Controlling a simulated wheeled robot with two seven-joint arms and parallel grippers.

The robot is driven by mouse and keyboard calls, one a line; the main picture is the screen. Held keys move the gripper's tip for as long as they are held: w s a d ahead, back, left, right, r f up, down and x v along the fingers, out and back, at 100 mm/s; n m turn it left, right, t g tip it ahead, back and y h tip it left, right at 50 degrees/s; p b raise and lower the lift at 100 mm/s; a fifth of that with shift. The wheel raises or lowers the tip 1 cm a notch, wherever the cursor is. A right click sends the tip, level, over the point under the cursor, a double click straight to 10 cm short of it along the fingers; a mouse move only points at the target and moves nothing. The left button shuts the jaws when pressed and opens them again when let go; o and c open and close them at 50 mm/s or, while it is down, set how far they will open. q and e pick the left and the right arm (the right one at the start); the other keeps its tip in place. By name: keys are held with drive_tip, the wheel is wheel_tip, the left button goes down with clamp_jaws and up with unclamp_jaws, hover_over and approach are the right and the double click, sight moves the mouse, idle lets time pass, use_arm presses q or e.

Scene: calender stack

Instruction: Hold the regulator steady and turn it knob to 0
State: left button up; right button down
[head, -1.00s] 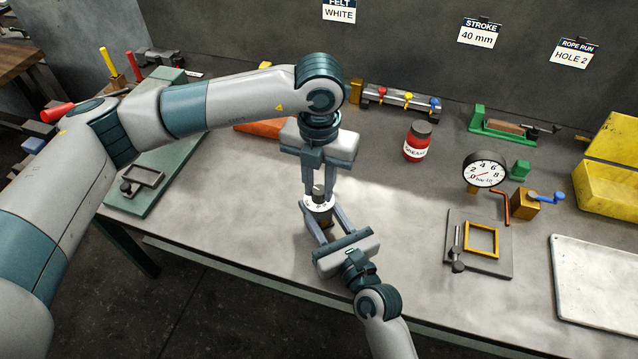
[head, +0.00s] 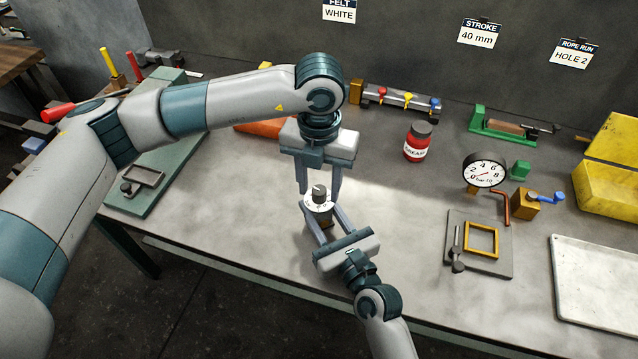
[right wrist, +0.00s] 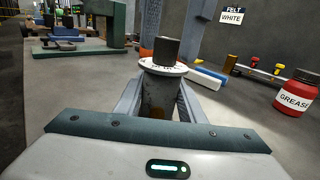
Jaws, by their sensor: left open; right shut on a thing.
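The regulator (head: 321,212) stands upright on the bench, with a white marked dial and a dark grey knob (head: 319,191) on top. My right gripper (head: 321,221) is shut on the regulator's body from the front. In the right wrist view its fingers flank the body below the dial, and the regulator (right wrist: 162,98) and knob (right wrist: 166,51) are close ahead. My left gripper (head: 319,190) points down over the knob, its fingers open on both sides and apart from it. The dial's figures are too small to read surely.
A red grease jar (head: 417,142) and a round pressure gauge (head: 485,169) stand to the right. A plate with a yellow frame (head: 481,240) lies nearer the front. A green base (head: 160,165) is at the left. Bench around the regulator is mostly clear.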

sight(319, 191)
use_arm(q)
drive_tip(key=shift+r, duration=0.15)
wheel_tip(319, 191, up, 12)
idle(0.5)
drive_tip(key=shift+f, duration=0.2)
use_arm(e)
drive_tip(key=c, duration=1.1)
unclamp_jaws()
drive_tip(key=shift+s, duration=0.1)
drive_tip(key=v, duration=1.2)
drive_tip(key=shift+a, duration=0.1)
use_arm(q)
drive_tip(key=shift+s, duration=0.1)
use_arm(e)
drive_tip(key=shift+f, duration=0.1)
